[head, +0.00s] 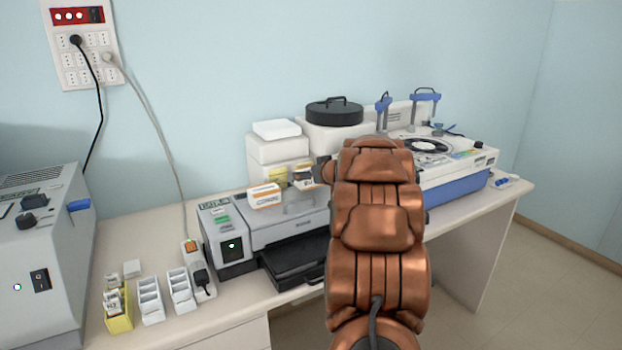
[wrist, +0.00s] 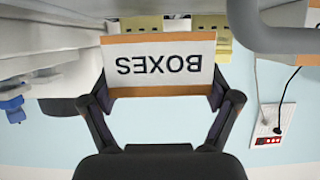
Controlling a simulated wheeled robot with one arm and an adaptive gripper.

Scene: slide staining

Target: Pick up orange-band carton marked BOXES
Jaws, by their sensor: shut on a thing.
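The white carton marked BOXES (wrist: 160,65), with orange bands along two edges, shows upside down in the wrist view. It sits between the two fingers of my gripper (wrist: 160,92), which is shut on it. In the head view my gripper (head: 318,172) is mostly hidden behind my copper-coloured arm. A small pale carton (head: 304,179) shows at its left side, above the printer-like machine; its lettering is too small to read there. Another white carton with orange bands (head: 264,196) rests on that machine, to the left.
The grey printer-like machine (head: 290,228) has a dark tray in front. White boxes (head: 277,150) stand behind it. A blue-and-white instrument (head: 455,165) is at right. White slide racks (head: 150,300) and a yellow holder (head: 118,318) stand at front left. Bare tabletop (head: 140,235) lies at left.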

